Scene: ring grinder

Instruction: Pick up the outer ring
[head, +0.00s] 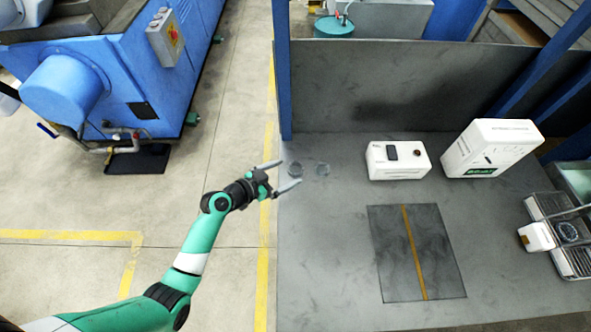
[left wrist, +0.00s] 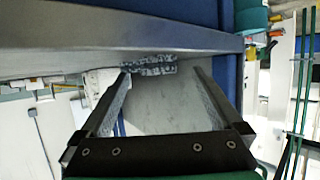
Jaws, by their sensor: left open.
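I cannot tell which is the outer ring. My left gripper is open, its fingers pointing right over the table edge. The left wrist view shows its two fingers (left wrist: 162,80) spread apart, with a speckled grey metallic shape (left wrist: 150,65) beyond the tips. My right gripper is out of view.
The grey table (head: 320,260) carries a dark mat (head: 390,255) with a yellow stripe. Two white boxes stand behind it, a small one (head: 385,172) and a large one (head: 470,155). A blue post (head: 282,70) rises at the table's back left corner.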

